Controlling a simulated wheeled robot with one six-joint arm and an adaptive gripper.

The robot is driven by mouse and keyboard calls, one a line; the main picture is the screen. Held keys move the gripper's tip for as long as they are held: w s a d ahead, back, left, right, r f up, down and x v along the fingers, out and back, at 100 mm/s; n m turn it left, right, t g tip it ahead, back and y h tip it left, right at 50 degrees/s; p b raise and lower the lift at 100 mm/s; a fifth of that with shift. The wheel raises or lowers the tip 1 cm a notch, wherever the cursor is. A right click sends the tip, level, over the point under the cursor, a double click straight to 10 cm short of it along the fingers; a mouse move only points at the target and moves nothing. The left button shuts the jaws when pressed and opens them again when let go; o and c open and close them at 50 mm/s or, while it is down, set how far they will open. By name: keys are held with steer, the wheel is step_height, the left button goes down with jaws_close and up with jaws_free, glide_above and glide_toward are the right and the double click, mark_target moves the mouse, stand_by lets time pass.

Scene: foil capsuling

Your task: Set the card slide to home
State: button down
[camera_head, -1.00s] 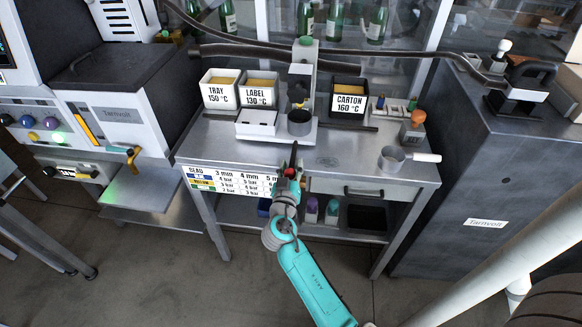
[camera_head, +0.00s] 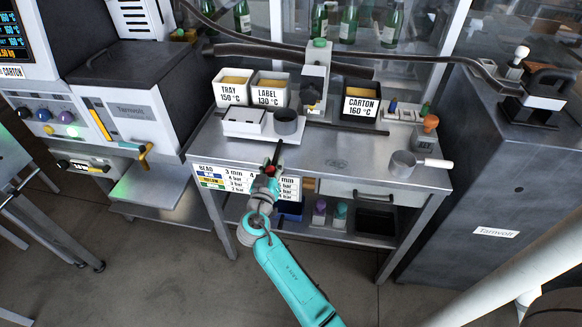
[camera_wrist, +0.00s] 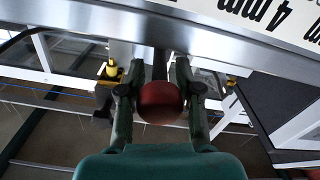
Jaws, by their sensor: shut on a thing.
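The card slide appears to be the white plate (camera_head: 262,133) on the steel bench, carrying a white box (camera_head: 243,121) and a dark grey cup (camera_head: 286,121). The cup sits a little left of and in front of the upright post (camera_head: 316,70). A dark rod (camera_head: 277,153) reaches forward from the slide to the bench's front edge. My gripper (camera_head: 270,170) is at that edge, shut on the red knob at the rod's end. In the wrist view the dull red knob (camera_wrist: 160,103) sits between both fingers, with the rod running up from it.
A small pan (camera_head: 403,164) sits at the bench's right. A settings chart (camera_head: 225,178) hangs below the front edge, close to my gripper.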

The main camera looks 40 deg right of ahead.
steer(key=w+a, duration=0.1)
steer(key=w, duration=0.1)
steer(key=w+a, duration=0.4)
steer(key=shift+w, duration=0.15)
steer(key=c, duration=1.1)
jaws_free()
steer(key=shift+w+a, duration=0.1)
steer(key=shift+c, duration=0.2)
glide_toward(247, 162)
steer(key=s+a+r, duration=0.2)
steer(key=s, duration=0.1)
steer(key=shift+s+a+r, duration=0.2)
steer(key=shift+a, duration=0.1)
